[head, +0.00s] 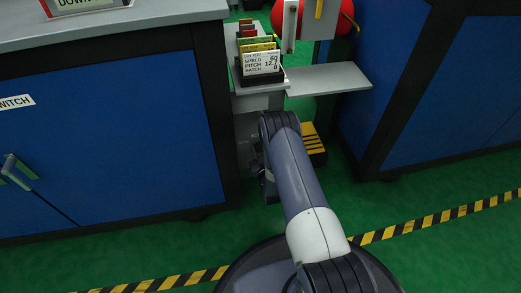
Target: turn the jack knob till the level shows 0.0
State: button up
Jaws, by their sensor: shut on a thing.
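My arm reaches forward and its far end bends down beside a grey stand (256,125). Dark parts of the arm's end show low beside the stand, but the fingers of my gripper are hidden behind my own arm. I cannot make out the jack knob, nor a level or its reading. What my gripper touches does not show.
A black holder (260,80) with several cards, the front one printed with speed, pitch and batch, stands beside a grey shelf (330,78). A red round part (338,18) is above. Blue cabinets (110,130) flank the gap. A yellow-black block (314,145) sits low behind my arm.

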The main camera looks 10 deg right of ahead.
jog(key=shift+n, duration=1.1)
jog(key=o, duration=1)
jog(key=shift+s, duration=0.15)
